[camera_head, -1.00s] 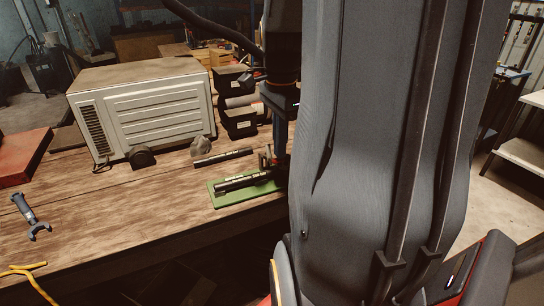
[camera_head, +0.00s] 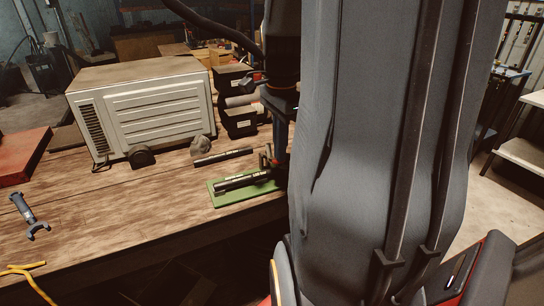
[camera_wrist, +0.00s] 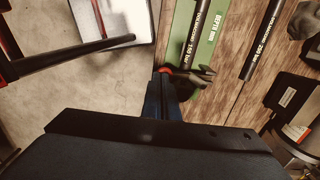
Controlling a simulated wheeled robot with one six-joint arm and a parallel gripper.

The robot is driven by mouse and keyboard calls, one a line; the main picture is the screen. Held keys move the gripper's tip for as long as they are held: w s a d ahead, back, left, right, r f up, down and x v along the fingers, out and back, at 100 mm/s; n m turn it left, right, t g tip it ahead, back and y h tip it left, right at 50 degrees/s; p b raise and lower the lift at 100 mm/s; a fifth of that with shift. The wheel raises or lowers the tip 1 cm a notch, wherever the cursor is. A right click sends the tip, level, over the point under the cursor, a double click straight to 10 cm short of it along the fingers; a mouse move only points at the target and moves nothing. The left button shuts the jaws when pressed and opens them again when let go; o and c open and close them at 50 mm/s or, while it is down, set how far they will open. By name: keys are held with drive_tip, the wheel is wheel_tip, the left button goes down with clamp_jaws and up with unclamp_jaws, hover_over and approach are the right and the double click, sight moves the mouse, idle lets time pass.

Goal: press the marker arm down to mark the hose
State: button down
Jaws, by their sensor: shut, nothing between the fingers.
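The marker device has a green base (camera_head: 222,198) near the front edge of the wooden bench. A black hose (camera_head: 238,182) with pale print lies along it; this hose also shows in the wrist view (camera_wrist: 188,32). The marker arm (camera_wrist: 193,77), a small dark metal part with a reddish end, stands over the hose's right end; it also shows in the head view (camera_head: 265,158). My gripper (camera_wrist: 165,88) is shut and empty, its fingertips close beside the reddish end. I cannot tell whether they touch. My arm hides the base's right end in the head view.
A second black hose (camera_head: 223,157) lies behind the base. A beige metal-cased machine (camera_head: 145,105) stands at the back left, and black crimper parts (camera_head: 238,122) stand behind the hoses. A wrench (camera_head: 30,215) lies at left. The bench's front left is mostly clear.

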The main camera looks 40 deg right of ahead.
drive_tip(key=shift+f+b, duration=0.8)
drive_tip(key=shift+f, duration=1)
drive_tip(key=shift+r, duration=0.15)
wheel_tip(320, 180, up, 13)
drive_tip(key=p, duration=1.1)
drive_tip(key=shift+f, duration=0.2)
drive_tip(key=a+f+n+b, duration=0.3)
drive_tip(key=a+f+n, duration=0.3)
drive_tip(key=a+n, duration=0.1)
drive_tip(key=w+a+f+n+t+b, duration=0.1)
drive_tip(key=a+f+n+b, duration=0.2)
drive_tip(key=a+f+n, duration=0.3)
drive_tip(key=w+a+f+n+b, duration=0.1)
drive_tip(key=a+f+n+b, duration=0.3)
drive_tip(key=a+f+n, duration=0.2)
drive_tip(key=shift+a+f+n, duration=0.2)
drive_tip(key=shift+a+n, duration=0.35)
drive_tip(key=shift+a, duration=0.4)
drive_tip(key=shift+a+f+n, duration=0.2)
drive_tip(key=shift+a+n, duration=0.35)
drive_tip(key=shift+a, duration=0.35)
